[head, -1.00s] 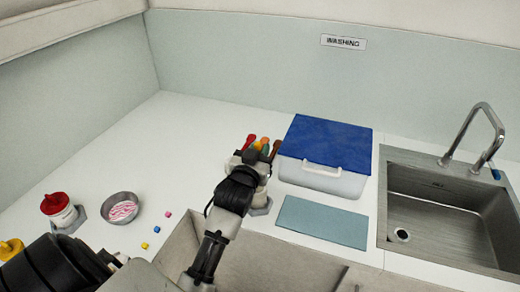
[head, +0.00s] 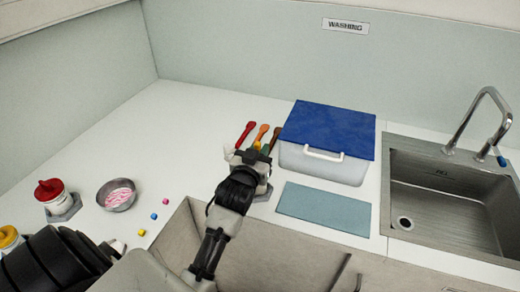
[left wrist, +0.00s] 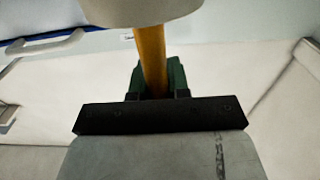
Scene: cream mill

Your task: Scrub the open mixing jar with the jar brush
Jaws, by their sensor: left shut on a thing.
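My left gripper (head: 250,160) is over the counter's front part, left of the crate. In the left wrist view its dark green fingers (left wrist: 158,82) are shut on a yellow-brown handle, which I take for the jar brush (left wrist: 151,55). The handle runs up to a large pale rounded thing (left wrist: 140,10), cut off by the frame; I cannot tell if it is the brush head or the jar. A grey holder (head: 263,194) shows just beside the gripper; the open mixing jar is mostly hidden there, if it stands in it. My right gripper is not in view.
Red (head: 245,132) and orange (head: 262,133) utensils lie behind the gripper. A blue-lidded crate (head: 328,130), a teal mat (head: 323,208) and a sink (head: 440,200) are right. The back-left counter is clear.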

